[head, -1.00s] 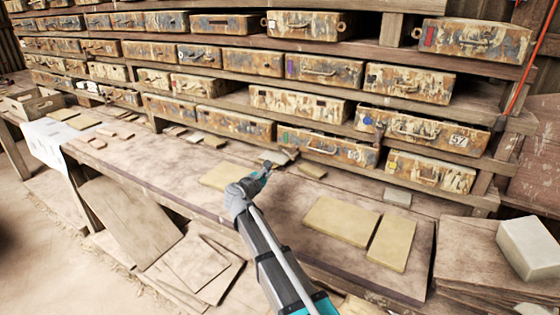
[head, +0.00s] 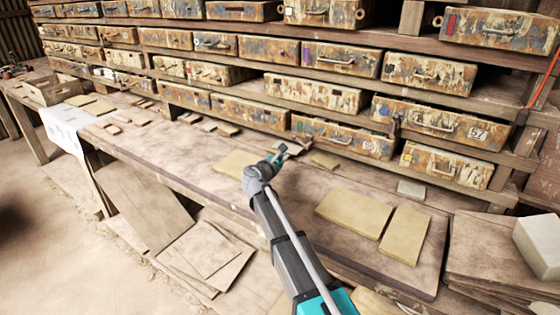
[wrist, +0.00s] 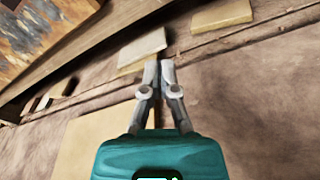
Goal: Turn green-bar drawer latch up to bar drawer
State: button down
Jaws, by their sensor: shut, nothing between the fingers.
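My gripper (head: 292,149) is shut and empty above the workbench, in front of the lowest drawers. In the wrist view its two fingers (wrist: 159,68) are together and touch no drawer. In the wrist view a painted drawer front (wrist: 38,38) shows at upper left, apart from the fingers.
Other rusty drawers fill the rack, some with purple, blue, red or yellow marks. A pale block (head: 540,240) sits at right.

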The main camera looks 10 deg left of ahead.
aim_at(303, 133)
jog(key=x, duration=0.6)
jog(key=shift+w+d, duration=0.1)
jog(key=shift+w, duration=0.15)
jog(key=shift+s+d+r+p, duration=0.1)
jog(key=shift+s+r+p, duration=0.2)
jog(key=shift+r, duration=0.2)
jog(key=shift+s+d+r+p, duration=0.15)
jog(key=shift+s+r+p, duration=0.15)
jog(key=shift+r, duration=0.2)
jog(key=shift+s+d+r+p, duration=0.1)
jog(key=shift+d+r+p, duration=0.05)
jog(key=shift+r+p, duration=0.3)
jog(key=shift+s+d+r+p, duration=0.15)
jog(key=shift+r+p, duration=0.2)
jog(key=shift+p, duration=0.1)
jog(key=shift+d+r+m, duration=0.1)
jog(key=shift+r+m, duration=0.25)
jog(key=shift+m, duration=0.35)
jog(key=m, duration=0.1)
jog(key=r+m+p, duration=0.1)
jog(key=m, duration=0.2)
jog(key=shift+s+d+r+t+y, duration=0.15)
jog(key=shift+d+r+t+y, duration=0.15)
jog(key=m, duration=0.2)
jog(key=d+r+m+t, duration=0.1)
jog(key=m, duration=0.2)
jog(key=shift+s+d+r+y+p, duration=0.2)
jog(key=shift+r+y+p, duration=0.05)
jog(key=shift+y+p, duration=0.1)
jog(key=shift+m, duration=0.3)
